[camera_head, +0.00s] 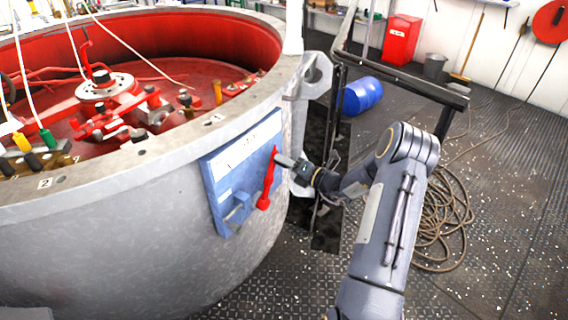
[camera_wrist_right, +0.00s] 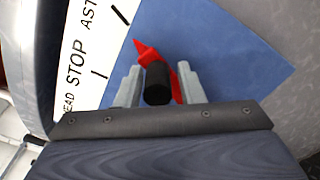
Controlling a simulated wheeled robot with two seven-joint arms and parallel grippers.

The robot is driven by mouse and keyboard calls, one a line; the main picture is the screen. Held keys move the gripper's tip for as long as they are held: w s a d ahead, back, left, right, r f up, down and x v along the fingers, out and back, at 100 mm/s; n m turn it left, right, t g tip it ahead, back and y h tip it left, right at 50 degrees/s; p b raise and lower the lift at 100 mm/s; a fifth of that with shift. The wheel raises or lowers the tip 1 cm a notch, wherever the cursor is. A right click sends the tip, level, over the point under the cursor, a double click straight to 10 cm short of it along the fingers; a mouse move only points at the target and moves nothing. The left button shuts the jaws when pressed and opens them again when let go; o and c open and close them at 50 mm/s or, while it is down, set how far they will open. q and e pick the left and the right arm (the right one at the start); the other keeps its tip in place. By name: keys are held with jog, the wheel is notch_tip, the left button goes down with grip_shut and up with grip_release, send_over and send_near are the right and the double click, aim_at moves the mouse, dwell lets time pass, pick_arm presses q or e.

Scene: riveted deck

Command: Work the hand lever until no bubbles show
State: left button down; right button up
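A red lever (camera_head: 268,180) is mounted on a blue panel (camera_head: 216,190) on the outer wall of the big grey tank (camera_head: 120,240). In the right wrist view the red lever (camera_wrist_right: 150,53) ends in a black knob (camera_wrist_right: 157,83), beside a white label reading "STOP" and parts of other words. My right gripper (camera_head: 284,161) is at the lever's upper end in the head view. In the wrist view the right gripper (camera_wrist_right: 159,84) is open, with a finger on each side of the knob and gaps showing. I cannot make out any bubbles. My left gripper is out of view.
Red machinery (camera_head: 105,88) and pale hoses are inside the tank's red interior. A dark metal frame (camera_head: 400,82) stands behind my right arm. A blue drum (camera_head: 362,96), a red bin (camera_head: 402,40) and coiled rope (camera_head: 440,220) are on the riveted deck.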

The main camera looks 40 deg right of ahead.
jog(key=shift+o, duration=1)
jog(key=shift+a, duration=0.2)
jog(key=p+v, duration=0.1)
jog(key=v, duration=0.7)
jog(key=shift+w, duration=0.1)
